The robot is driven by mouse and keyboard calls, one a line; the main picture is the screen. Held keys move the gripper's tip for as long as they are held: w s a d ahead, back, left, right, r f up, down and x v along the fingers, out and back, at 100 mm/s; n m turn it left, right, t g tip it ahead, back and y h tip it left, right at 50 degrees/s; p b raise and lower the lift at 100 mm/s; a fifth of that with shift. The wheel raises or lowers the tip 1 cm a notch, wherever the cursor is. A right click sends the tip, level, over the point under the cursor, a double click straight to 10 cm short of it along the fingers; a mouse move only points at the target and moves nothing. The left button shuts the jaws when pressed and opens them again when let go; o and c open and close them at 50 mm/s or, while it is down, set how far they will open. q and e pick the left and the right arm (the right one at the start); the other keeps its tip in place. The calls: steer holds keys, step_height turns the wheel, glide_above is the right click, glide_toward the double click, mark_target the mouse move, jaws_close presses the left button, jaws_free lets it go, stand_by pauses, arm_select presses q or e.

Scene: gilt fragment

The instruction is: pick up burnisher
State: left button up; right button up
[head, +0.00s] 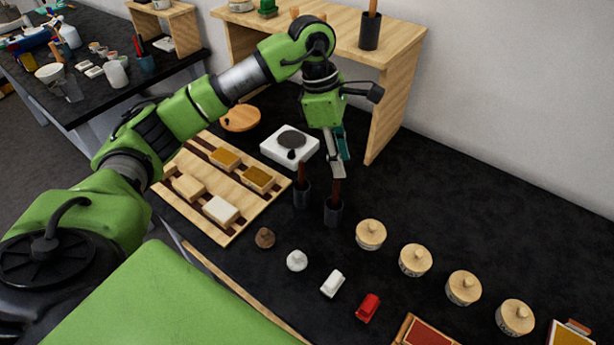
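Two dark cups stand on the black bench, each with a reddish-brown handle upright in it. One handle (302,173) is in the left cup (301,196). The other handle (335,191) is in the right cup (333,213). I cannot tell which tool is the burnisher, as their lower ends are hidden in the cups. My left gripper (337,168) points down right above the right cup, with its fingertips at the top of that handle. Its fingers overlap in this view, so I cannot tell whether they touch or hold the handle. My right gripper is not in view.
A wooden rack (224,236) with several blocks and a white scale-like device (290,148) lie left of the cups. Several round lidded wooden boxes (370,234) stand to the right. Small items lie in front. A wooden shelf (396,112) stands behind my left gripper.

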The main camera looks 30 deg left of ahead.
mark_target(302, 176)
arm_select(q)
steer(key=a+y, duration=0.1)
steer(key=a, duration=0.2)
steer(key=a+r+y, duration=0.1)
steer(key=a, duration=0.2)
steer(key=a+y, duration=0.1)
steer(key=a, duration=0.2)
steer(key=shift+r+n+g, duration=0.25)
steer(key=shift+n+g, duration=0.15)
step_height(302, 176, down, 8)
steer(key=shift+r+p, duration=0.2)
steer(key=shift+p, duration=1.05)
steer(key=f+p, duration=0.2)
steer(key=f, duration=0.1)
steer(key=f+p, duration=0.1)
steer(key=shift+s+a+f, duration=0.1)
steer(key=shift+a+f, duration=0.15)
steer(key=shift+a, duration=0.05)
steer(key=shift+f, duration=0.4)
jaws_close()
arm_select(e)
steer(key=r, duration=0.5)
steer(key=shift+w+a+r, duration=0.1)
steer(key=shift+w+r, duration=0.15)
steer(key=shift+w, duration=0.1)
